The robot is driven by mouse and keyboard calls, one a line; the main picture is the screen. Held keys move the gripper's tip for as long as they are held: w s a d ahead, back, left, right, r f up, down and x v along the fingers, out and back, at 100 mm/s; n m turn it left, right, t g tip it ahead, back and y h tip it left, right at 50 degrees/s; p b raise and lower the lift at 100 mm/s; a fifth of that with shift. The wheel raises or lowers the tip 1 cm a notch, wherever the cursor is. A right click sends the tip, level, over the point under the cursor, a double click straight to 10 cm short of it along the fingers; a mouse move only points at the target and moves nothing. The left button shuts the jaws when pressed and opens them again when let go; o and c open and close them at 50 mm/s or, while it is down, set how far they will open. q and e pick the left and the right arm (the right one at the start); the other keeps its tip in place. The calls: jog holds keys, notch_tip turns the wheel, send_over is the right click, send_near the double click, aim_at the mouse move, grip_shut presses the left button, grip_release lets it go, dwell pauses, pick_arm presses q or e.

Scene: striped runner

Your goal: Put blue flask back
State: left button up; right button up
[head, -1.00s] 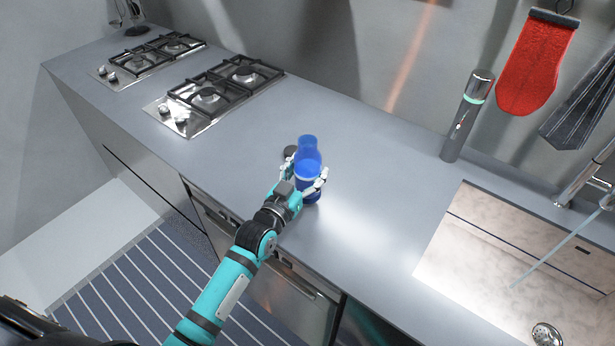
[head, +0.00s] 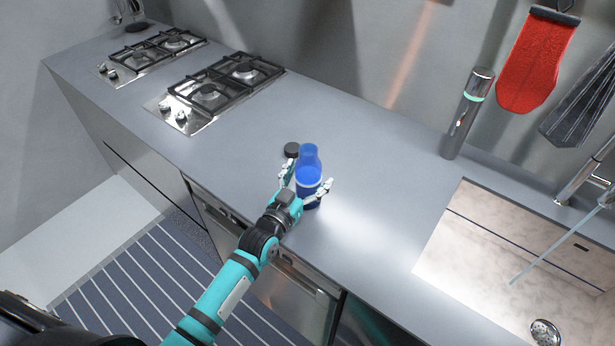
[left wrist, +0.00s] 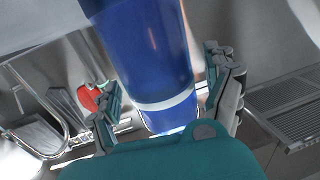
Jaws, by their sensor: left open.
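The blue flask (head: 308,174) stands on the grey counter, near its front edge, with a pale band around it. My left gripper (head: 308,187) is open, with one finger on each side of the flask. In the left wrist view the flask (left wrist: 150,60) fills the middle, between the open fingers (left wrist: 170,100), and gaps show beside it. My right gripper is not in view.
Two gas hobs (head: 222,88) are set in the counter at the left. A tall grey cylinder (head: 467,115) with a teal ring stands near the wall. The sink (head: 500,255) is at the right. A red mitt (head: 537,62) hangs above. The counter between flask and cylinder is clear.

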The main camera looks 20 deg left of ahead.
pick_arm(q)
jog(key=shift+r, duration=0.15)
jog(key=shift+s, duration=0.25)
jog(key=s, duration=0.3)
jog(key=s+a+b, duration=0.1)
jog(key=s, duration=0.3)
jog(key=s+a+b, duration=0.1)
jog(key=s, duration=0.2)
jog(key=shift+s, duration=0.3)
jog(key=shift+s+a, duration=0.1)
jog(key=shift+s, duration=0.3)
